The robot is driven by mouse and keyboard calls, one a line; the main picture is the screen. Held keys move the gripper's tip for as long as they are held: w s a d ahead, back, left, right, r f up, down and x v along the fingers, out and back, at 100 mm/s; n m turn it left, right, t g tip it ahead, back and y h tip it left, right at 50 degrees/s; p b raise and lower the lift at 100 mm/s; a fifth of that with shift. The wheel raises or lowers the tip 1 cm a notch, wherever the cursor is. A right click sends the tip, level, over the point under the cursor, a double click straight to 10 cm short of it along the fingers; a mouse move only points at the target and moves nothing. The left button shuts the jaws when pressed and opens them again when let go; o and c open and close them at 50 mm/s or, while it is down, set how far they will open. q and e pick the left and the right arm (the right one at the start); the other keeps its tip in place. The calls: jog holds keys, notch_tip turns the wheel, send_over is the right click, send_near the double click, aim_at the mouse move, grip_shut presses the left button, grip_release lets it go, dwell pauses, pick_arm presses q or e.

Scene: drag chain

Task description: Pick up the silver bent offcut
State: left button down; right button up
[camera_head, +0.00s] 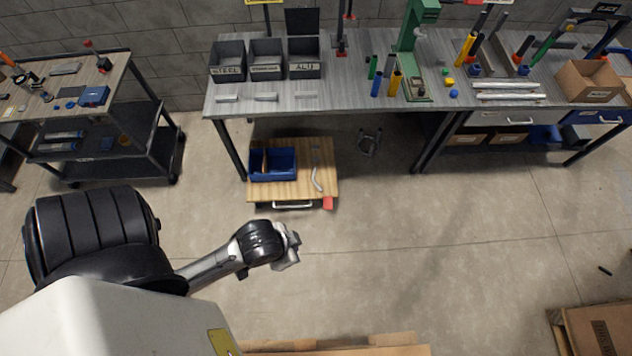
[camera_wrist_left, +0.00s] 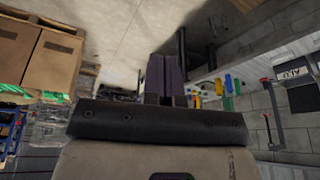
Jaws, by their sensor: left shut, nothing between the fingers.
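A silver bent offcut (camera_head: 317,180) lies on the right part of a low wooden-topped cart (camera_head: 290,190), beside a blue bin (camera_head: 273,164). The offcut is not discernible in the left wrist view. My right gripper is in neither view.
A grey workbench (camera_head: 350,98) behind the cart carries bins labelled STEEL and ALU, small grey pieces and coloured tools. A black shelf cart (camera_head: 150,135) stands at left.

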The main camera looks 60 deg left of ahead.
pick_arm(q)
jog(key=shift+d, duration=0.1)
dwell(0.3)
jog(key=c, duration=1.3)
grip_release()
jog(key=shift+c, duration=0.2)
jog(key=shift+a, duration=0.2)
jog(key=shift+a, duration=0.1)
